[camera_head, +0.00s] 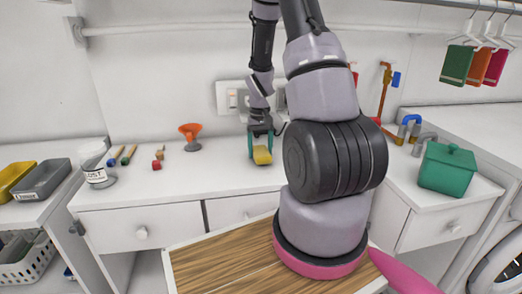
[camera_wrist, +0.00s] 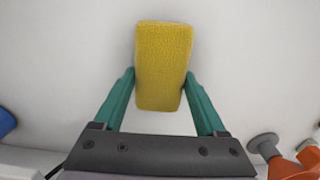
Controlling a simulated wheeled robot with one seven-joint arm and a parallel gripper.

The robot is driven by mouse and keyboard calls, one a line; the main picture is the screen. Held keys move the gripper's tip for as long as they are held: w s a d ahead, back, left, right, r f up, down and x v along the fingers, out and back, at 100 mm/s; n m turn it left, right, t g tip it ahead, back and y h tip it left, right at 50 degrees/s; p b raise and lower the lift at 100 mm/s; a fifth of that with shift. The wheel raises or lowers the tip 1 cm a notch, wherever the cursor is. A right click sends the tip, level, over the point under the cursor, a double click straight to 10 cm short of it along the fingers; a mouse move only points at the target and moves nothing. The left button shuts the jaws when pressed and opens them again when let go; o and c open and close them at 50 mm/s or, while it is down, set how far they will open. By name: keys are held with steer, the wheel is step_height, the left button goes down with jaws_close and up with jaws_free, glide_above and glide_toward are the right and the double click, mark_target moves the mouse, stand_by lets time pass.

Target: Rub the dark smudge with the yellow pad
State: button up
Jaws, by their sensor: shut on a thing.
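The yellow pad (camera_head: 262,157) is a rounded block, held over the back part of the white counter (camera_head: 225,173), near the wall. It also shows in the wrist view (camera_wrist: 164,45), upright between two teal fingers. My gripper (camera_head: 260,146) is shut on the pad; the fingers (camera_wrist: 160,82) press its two sides near its lower half. I cannot tell whether the pad touches the counter. I see no dark smudge in either view; it may lie under the pad or behind my arm.
Wall sockets (camera_head: 233,100) are behind the gripper. A green box (camera_head: 447,168) is on the right. Counter between funnel and pad is clear.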

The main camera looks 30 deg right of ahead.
steer(key=shift+w+d+r+t, duration=0.15)
steer(key=shift+w+d, duration=0.1)
steer(key=shift+w, duration=0.3)
steer(key=shift+w+d+t, duration=0.15)
steer(key=shift+w+d, duration=0.1)
steer(key=shift+w, duration=0.25)
steer(key=shift+w+r, duration=0.1)
steer(key=shift+r, duration=0.1)
steer(key=r, duration=0.1)
steer(key=w+r, duration=0.1)
steer(key=r, duration=0.1)
steer(key=shift+w+d, duration=0.15)
steer(key=shift+w, duration=0.1)
jaws_close()
step_height(320, 180, up, 2)
steer(key=shift+s, duration=0.25)
steer(key=shift+s+a+r, duration=0.1)
steer(key=shift+a, duration=0.1)
steer(key=shift+r, duration=1.5)
steer(key=shift+w, duration=0.2)
